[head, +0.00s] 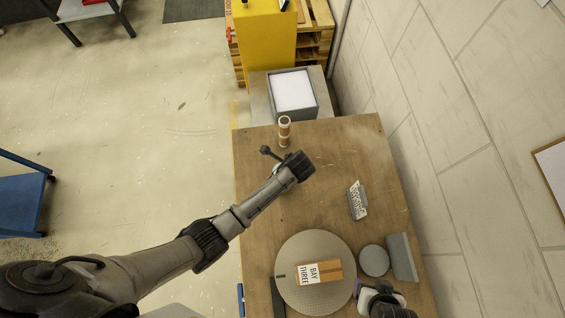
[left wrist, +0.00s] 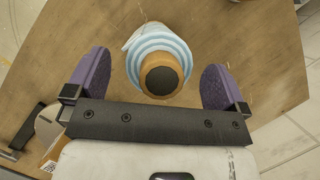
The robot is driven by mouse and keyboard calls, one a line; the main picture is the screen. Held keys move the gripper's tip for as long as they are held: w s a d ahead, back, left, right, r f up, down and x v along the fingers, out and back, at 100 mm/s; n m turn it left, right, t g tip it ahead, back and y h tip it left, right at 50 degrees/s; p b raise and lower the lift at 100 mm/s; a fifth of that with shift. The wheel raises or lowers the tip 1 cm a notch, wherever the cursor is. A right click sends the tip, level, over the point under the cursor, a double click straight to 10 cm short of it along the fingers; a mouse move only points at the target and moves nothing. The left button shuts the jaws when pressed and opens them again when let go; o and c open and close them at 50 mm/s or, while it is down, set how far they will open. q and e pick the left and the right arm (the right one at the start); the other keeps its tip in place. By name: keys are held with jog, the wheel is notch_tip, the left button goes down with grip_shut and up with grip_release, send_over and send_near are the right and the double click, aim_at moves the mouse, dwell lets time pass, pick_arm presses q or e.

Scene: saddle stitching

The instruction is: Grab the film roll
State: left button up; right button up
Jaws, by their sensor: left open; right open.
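The film roll (left wrist: 160,48), with pale blue and white stripes and a tan core with a dark brown end, stands out in the left wrist view. My left gripper (left wrist: 155,66) is open, with one purple finger on each side of the roll and visible gaps between. In the head view my left arm reaches over the far part of the table, and its wrist largely hides the gripper and the roll. My right gripper (head: 372,291) is open at the table's near right, partly cut off by the bottom edge; I see nothing held in it.
The wooden table (head: 325,190) carries a tan cylinder (head: 284,133) at the back, a grey block with a printed label (head: 357,201), a round plate (head: 290,258) under a "BAY THREE" box (head: 333,271), and a grey disc (head: 374,260). A grey-framed white box (head: 293,91) stands behind.

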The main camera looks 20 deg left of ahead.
pick_arm(q)
jog(key=shift+x, duration=1.25)
jog(key=c, duration=1.7)
